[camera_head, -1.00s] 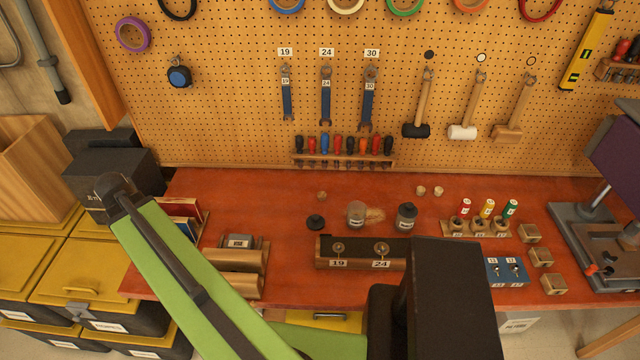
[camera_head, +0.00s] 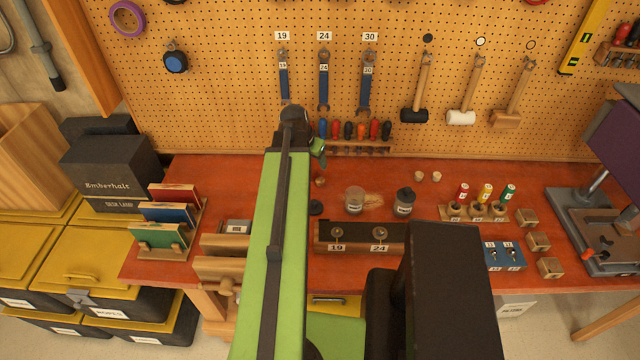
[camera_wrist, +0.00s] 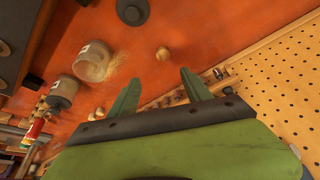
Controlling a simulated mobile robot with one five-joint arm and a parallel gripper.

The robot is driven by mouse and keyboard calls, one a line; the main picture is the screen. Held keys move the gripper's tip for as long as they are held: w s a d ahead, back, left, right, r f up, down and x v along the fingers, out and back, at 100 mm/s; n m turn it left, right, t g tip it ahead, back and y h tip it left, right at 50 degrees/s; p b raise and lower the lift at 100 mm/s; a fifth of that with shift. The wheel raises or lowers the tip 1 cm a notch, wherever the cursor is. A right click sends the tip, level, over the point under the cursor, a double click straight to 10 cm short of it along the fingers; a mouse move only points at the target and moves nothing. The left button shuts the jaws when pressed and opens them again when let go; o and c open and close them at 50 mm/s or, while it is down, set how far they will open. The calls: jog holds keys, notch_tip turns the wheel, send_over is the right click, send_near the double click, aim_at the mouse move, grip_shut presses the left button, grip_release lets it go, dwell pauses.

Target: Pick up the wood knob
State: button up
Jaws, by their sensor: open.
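The wood knob (camera_head: 320,181) is a small round pale-brown piece on the red bench top, below the screwdriver rack. In the wrist view the knob (camera_wrist: 162,53) stands just beyond the fingertips, roughly midway between them. My gripper (camera_wrist: 160,73) is open, with its two green fingers apart and nothing between them. In the head view my gripper (camera_head: 318,152) shows only partly, beside the end of my green arm, above the back of the bench. I cannot tell its exact height over the knob.
A black knob (camera_head: 316,207), a glass jar (camera_head: 354,201) with something tan beside it and a dark canister (camera_head: 404,201) stand close by. The screwdriver rack (camera_head: 360,150) on the pegboard is just behind. A block labelled 19 and 24 (camera_head: 360,247) lies in front.

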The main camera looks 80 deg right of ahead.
jog(key=b, duration=0.8)
send_over(320, 179)
jog(key=a, duration=0.3)
notch_tip(320, 179, down, 10)
jog(key=shift+d+r, duration=0.15)
jog(key=shift+r, duration=0.15)
jog(key=b+x, duration=0.3)
jog(key=w+b+x, duration=0.1)
jog(key=b+x, duration=0.1)
jog(key=shift+f, duration=0.25)
jog(key=shift+r, duration=0.2)
grip_shut()
